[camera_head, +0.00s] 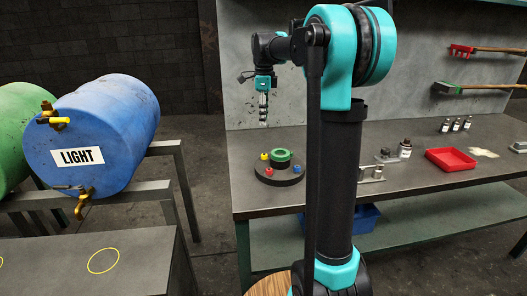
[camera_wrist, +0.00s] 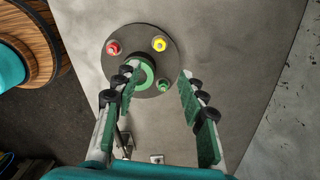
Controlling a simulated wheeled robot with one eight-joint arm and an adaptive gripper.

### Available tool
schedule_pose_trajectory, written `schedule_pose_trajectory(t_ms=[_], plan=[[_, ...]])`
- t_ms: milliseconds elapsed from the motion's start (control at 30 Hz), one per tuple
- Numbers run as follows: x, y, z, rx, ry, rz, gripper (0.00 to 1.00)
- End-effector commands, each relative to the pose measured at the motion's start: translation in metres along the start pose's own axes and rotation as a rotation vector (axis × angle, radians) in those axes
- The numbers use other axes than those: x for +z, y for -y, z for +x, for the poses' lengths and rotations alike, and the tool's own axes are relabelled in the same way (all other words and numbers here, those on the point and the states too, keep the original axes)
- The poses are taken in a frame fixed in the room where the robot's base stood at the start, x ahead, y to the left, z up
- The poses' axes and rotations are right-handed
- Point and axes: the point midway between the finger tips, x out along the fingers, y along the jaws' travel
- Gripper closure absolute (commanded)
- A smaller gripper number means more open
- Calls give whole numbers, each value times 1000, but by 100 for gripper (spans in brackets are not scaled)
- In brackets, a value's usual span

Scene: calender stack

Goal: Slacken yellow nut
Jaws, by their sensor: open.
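The yellow nut (camera_wrist: 159,44) sits on a dark round plate (camera_wrist: 138,33), near its rim; it also shows in the head view (camera_head: 265,157). A red nut (camera_wrist: 113,48) and a small green nut (camera_wrist: 162,86) sit on the same plate, with a raised green ring (camera_wrist: 145,72) between them. In the head view a blue nut (camera_head: 296,169) shows too. My gripper (camera_wrist: 160,78) is open and empty, its green-padded fingers apart. In the head view my gripper (camera_head: 263,115) hangs pointing down above the plate, clear of the yellow nut.
The plate rests on a grey workbench (camera_head: 245,198). To the right stand small bottles (camera_head: 405,149), a red tray (camera_head: 451,159) and metal parts. Red and green brushes hang on the back wall.

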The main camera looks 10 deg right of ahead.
Motion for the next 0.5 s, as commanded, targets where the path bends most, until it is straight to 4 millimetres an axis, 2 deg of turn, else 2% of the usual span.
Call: schedule_pose_trajectory(t_ms=[500], plan=[[0, 0, 103, -1, 0, -2, 59]])
